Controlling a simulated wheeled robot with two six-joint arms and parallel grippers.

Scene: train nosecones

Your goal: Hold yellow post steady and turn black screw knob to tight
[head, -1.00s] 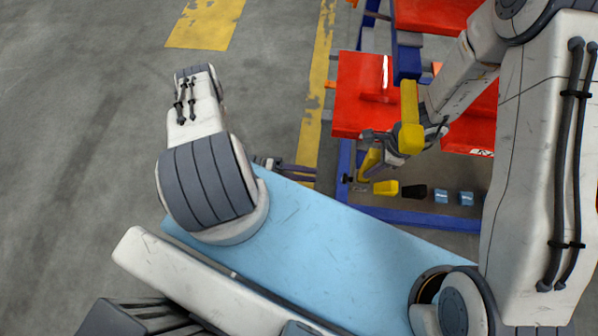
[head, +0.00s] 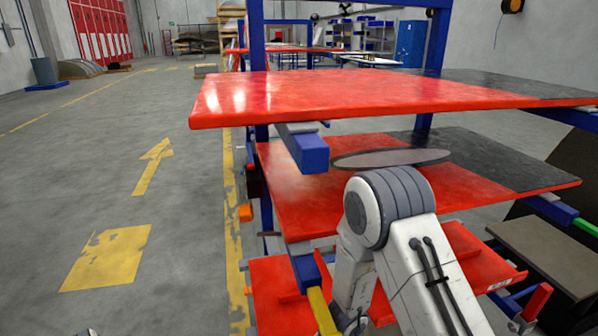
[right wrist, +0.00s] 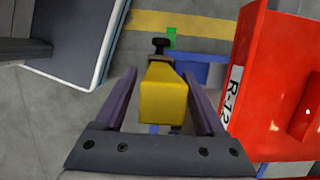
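The yellow post (right wrist: 163,102) stands between the two purple fingers of my right gripper (right wrist: 161,74) in the right wrist view. The fingers are apart, with a gap on each side of the post. The black screw knob (right wrist: 160,45) shows just beyond the post's far end. In the head view, the post's yellow end (head: 322,312) shows at the bottom edge, beside my right arm. My right gripper is mostly cut off there, and the knob is not visible. My left gripper is not in view.
A red shelf top (head: 340,98) and a lower red and black shelf (head: 300,190) stand above and behind the post. A red panel (right wrist: 275,85) labelled R-12 is close right of my right gripper. Open floor (head: 90,185) lies to the left.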

